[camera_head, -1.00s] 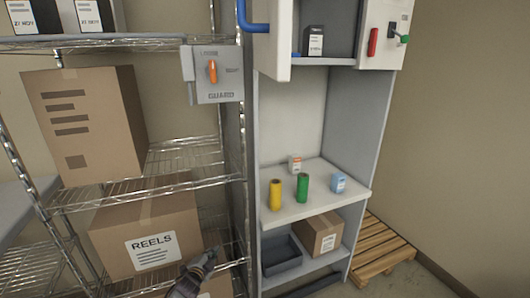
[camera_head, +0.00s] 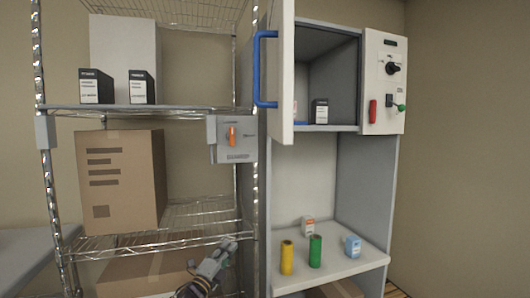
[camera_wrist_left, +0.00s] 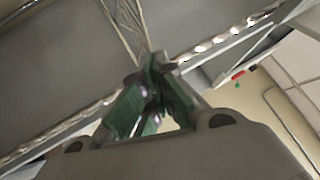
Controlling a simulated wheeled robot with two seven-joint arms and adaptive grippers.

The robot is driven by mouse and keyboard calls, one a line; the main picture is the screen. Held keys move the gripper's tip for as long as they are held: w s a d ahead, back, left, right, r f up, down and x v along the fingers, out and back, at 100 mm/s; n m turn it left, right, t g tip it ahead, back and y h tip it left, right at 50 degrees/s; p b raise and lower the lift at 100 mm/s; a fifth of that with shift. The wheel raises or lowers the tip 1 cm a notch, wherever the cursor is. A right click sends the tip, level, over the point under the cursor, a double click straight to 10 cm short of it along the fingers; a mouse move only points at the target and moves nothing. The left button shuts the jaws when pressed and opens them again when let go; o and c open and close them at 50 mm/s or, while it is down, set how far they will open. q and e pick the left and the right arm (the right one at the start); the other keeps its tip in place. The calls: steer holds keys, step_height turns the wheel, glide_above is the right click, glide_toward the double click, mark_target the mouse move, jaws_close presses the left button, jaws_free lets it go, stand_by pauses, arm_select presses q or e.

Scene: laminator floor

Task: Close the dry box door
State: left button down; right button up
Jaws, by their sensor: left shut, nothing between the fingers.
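The dry box door (camera_head: 281,75) is white with a blue handle (camera_head: 265,68) on its left side. It stands open, swung out towards me and seen nearly edge-on, so the dark grey dry box interior (camera_head: 338,82) shows. A black carton (camera_head: 320,111) stands inside. My left gripper (camera_head: 228,246) is low in the head view, in front of the wire rack, below and left of the door, and apart from it. In the left wrist view its green-padded fingers (camera_wrist_left: 153,100) are shut and empty. My right gripper is not in view.
A wire rack (camera_head: 160,109) with boxes stands left of the cabinet. A grey guard box with an orange switch (camera_head: 232,136) sits on it near the handle. A control panel (camera_head: 385,60) is right of the opening. Yellow and green rolls stand on the shelf (camera_head: 335,266) below.

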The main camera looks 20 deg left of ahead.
arm_select(q)
steer(key=s+d+r+m+g+h+b, duration=0.1)
steer(key=s+d+r+m+g+h, duration=0.15)
steer(key=r+m+h, duration=0.5)
steer(key=s+d+r+m+g+h, duration=0.1)
steer(key=s+r+m+h, duration=0.25)
steer(key=r+m, duration=0.7)
steer(key=s+d+r+m+g+h+b, duration=0.1)
steer(key=s+r+m+g+h, duration=0.15)
steer(key=r+m+h, duration=0.6)
steer(key=s+d+r+m+g+y, duration=0.1)
steer(key=s+r+m+g+y, duration=0.2)
steer(key=s+r+m, duration=0.4)
steer(key=s+d+r+m+g+y+b, duration=0.1)
steer(key=s+r+m+g+y, duration=0.2)
steer(key=s+m, duration=0.9)
step_height(320, 180, up, 5)
steer(key=m+g, duration=0.1)
steer(key=g, duration=0.2)
steer(key=shift+s+d+g, duration=0.2)
steer(key=shift+s+g, duration=0.1)
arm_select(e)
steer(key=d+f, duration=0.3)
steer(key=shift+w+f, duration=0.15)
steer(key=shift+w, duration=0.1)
arm_select(q)
steer(key=shift+r, duration=0.1)
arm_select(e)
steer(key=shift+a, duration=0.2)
